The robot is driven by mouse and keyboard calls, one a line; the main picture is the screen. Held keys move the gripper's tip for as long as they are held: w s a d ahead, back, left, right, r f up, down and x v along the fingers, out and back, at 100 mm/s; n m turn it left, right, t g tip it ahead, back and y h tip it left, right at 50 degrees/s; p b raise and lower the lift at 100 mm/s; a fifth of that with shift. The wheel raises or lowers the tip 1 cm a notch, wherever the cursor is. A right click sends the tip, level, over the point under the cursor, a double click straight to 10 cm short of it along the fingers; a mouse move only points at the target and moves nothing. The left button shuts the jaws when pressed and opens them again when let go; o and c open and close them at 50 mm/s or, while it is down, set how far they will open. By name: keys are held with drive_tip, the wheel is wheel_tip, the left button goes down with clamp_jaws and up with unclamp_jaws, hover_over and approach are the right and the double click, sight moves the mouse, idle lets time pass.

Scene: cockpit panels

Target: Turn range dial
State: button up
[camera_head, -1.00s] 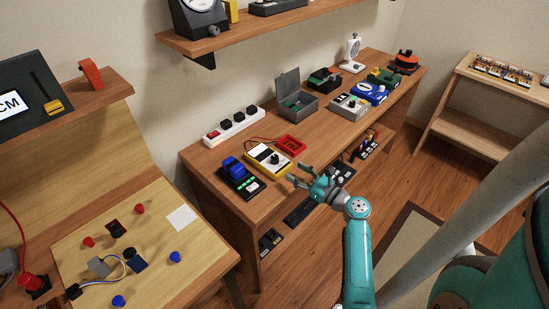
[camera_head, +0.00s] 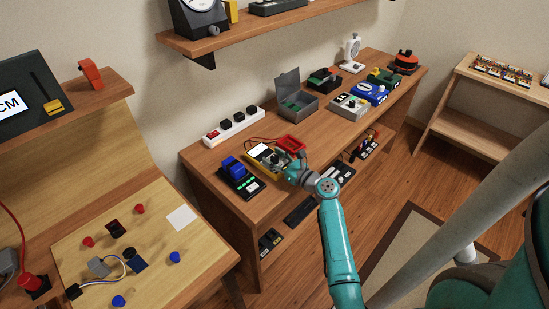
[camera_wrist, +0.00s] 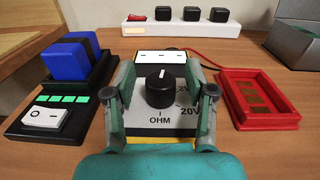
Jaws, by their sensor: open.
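The range dial (camera_wrist: 160,87) is a round black knob with a white pointer mark. It sits on the grey face of a yellow multimeter (camera_head: 258,150), above the printed "OHM" and beside "20V" labels in the wrist view. The pointer mark points up, away from the "OHM" label. My gripper (camera_wrist: 159,98) is open, with one finger on each side of the dial and a visible gap on both sides.
A charger with a blue battery (camera_wrist: 72,60) and a white rocker switch stands left of the multimeter. A red tray (camera_wrist: 257,98) lies to the right, with a red cable behind. A white power strip (camera_wrist: 188,31) lies at the back. A grey open box (camera_head: 296,104) stands farther right.

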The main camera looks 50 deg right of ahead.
clamp_jaws()
drive_tip(key=shift+d+n+y, duration=0.1)
drive_tip(key=shift+n+y, duration=0.5)
drive_tip(key=shift+y, duration=0.2)
drive_tip(key=shift+n+y, duration=0.5)
drive_tip(key=shift+y, duration=0.4)
unclamp_jaws()
drive_tip(key=shift+s, duration=0.1)
drive_tip(key=s, duration=0.7)
drive_tip(key=shift+s+d, duration=0.15)
drive_tip(key=shift+d, duration=0.2)
